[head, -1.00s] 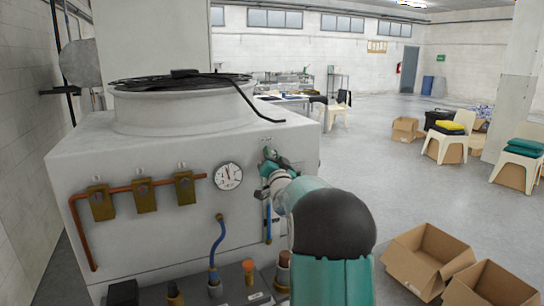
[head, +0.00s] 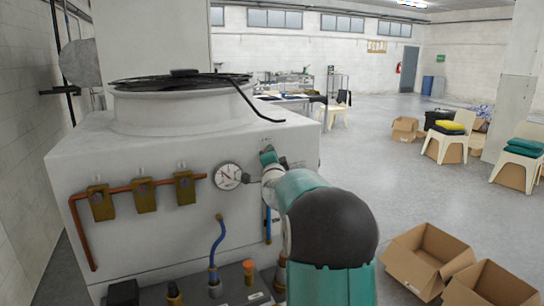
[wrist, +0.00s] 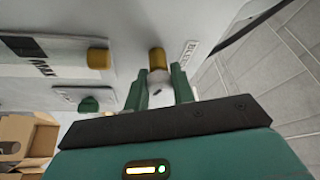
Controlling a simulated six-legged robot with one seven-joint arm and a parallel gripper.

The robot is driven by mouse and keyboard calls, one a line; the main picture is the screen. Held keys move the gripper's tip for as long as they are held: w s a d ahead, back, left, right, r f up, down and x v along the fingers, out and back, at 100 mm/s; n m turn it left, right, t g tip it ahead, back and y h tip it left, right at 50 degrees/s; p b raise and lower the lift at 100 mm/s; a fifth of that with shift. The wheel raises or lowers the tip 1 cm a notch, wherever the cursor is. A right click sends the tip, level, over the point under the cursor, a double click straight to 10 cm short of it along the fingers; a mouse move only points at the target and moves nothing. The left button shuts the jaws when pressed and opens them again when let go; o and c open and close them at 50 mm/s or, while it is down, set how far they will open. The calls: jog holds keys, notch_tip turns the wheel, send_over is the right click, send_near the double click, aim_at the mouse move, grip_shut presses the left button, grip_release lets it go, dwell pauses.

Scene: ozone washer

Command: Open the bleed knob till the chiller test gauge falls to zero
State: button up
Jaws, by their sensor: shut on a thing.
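The chiller test gauge (head: 228,176) is a round white dial on the front of the pale chiller cabinet (head: 140,240). Its needle looks tilted to the upper left, but the scale is too small to read. My gripper (head: 268,158) is at the cabinet front, just right of the gauge. In the wrist view my gripper (wrist: 159,92) has its green fingers shut on the pale bleed knob (wrist: 160,88). A brass fitting (wrist: 157,58) stands just beyond the knob, beside a label (wrist: 190,52) that seems to read BLEED. My arm hides the knob in the head view.
Copper pipe with several brass valves (head: 145,195) runs left of the gauge. A blue hose (head: 217,240) hangs below it. The wrist view shows another brass fitting (wrist: 98,58) and a green knob (wrist: 88,104) nearby. Open cardboard boxes (head: 425,258) lie on the floor at right.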

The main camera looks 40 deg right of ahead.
jog(key=shift+f, duration=0.1)
jog(key=o, duration=1)
jog(key=v, duration=1.3)
jog(key=shift+s+a, duration=0.25)
jog(key=shift+s, duration=0.1)
jog(key=s+a+f+n+g+y, duration=0.2)
jog(key=a+n+y, duration=0.3)
jog(key=a, duration=0.6)
jog(key=s+a+f+n+g+y, duration=0.2)
jog(key=s+a+n+y, duration=0.3)
jog(key=a, duration=0.6)
jog(key=s+a+f+n+g, duration=0.2)
jog(key=s+a+n, duration=0.1)
jog(key=s+a, duration=0.1)
jog(key=s+a+f+n+g+y, duration=0.1)
jog(key=s+a+f+n+g, duration=0.1)
jog(key=s+a+n, duration=0.2)
jog(key=s+a+f+n+g+y, duration=0.1)
jog(key=s+a+n, duration=0.3)
jog(key=s, duration=0.4)
jog(key=shift+s+a+f+g, duration=0.3)
jog(key=shift+a+f+g, duration=0.2)
jog(key=shift+f+g, duration=0.15)
